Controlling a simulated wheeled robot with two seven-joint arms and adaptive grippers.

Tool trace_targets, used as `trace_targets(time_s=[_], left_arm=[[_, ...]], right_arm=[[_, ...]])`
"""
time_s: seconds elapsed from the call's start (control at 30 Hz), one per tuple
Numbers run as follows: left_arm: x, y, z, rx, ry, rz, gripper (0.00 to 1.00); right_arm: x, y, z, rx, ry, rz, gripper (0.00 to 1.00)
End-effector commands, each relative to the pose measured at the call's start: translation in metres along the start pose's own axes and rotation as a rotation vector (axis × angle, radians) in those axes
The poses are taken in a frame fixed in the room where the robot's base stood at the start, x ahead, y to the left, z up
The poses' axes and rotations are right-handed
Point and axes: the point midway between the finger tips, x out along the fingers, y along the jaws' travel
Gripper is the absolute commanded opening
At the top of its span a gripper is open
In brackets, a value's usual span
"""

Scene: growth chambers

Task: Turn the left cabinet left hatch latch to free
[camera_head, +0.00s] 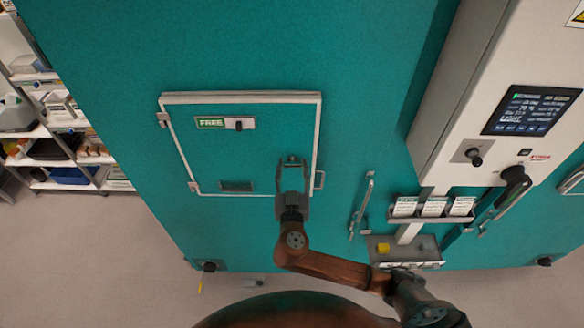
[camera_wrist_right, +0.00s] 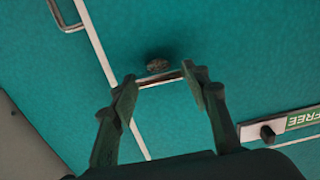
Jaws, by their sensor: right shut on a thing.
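The hatch (camera_head: 270,112) is a teal panel with a white frame on the teal cabinet, and it looks closed. My right gripper (camera_head: 292,163) is in front of its right part. In the right wrist view, the fingers of my right gripper (camera_wrist_right: 160,85) are apart, with a pale bar, seemingly the hatch latch (camera_wrist_right: 160,78), between their tips. I take the gripper as shut on it. A dark round spot (camera_wrist_right: 157,65) shows just beyond. The indicator plate (camera_head: 225,123) reads FREE in green and has a dark knob. It also shows in the wrist view (camera_wrist_right: 300,119). My left gripper is out of view.
A small handle (camera_head: 319,180) is at the hatch's right edge, and a longer metal handle (camera_head: 362,205) is farther right. A control panel with a screen (camera_head: 530,110) is at the right. Shelves (camera_head: 60,125) stand at the left. The floor (camera_head: 120,250) at lower left is clear.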

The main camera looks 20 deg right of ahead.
Motion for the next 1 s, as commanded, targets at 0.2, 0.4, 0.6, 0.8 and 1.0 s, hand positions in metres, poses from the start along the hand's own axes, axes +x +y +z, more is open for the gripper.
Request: trace_targets(time_s=[0.2, 0.4, 0.6, 0.8, 1.0], left_arm=[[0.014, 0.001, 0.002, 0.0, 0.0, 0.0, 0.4], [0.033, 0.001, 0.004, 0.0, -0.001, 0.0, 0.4], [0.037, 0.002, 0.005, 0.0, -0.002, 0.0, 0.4], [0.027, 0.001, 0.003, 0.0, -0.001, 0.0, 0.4], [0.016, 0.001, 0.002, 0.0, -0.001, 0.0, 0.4]], right_arm=[[0.0, 0.0, 0.004, -0.049, -0.002, 0.001, 0.19], [0.0, 0.0, 0.005, -0.163, -0.003, 0.003, 0.19], [0.0, 0.0, 0.002, -0.333, -0.003, 0.003, 0.19], [0.0, -0.001, -0.001, -0.53, -0.002, 0.002, 0.19], [0.0, -0.002, -0.002, -0.721, -0.001, 0.001, 0.19]])
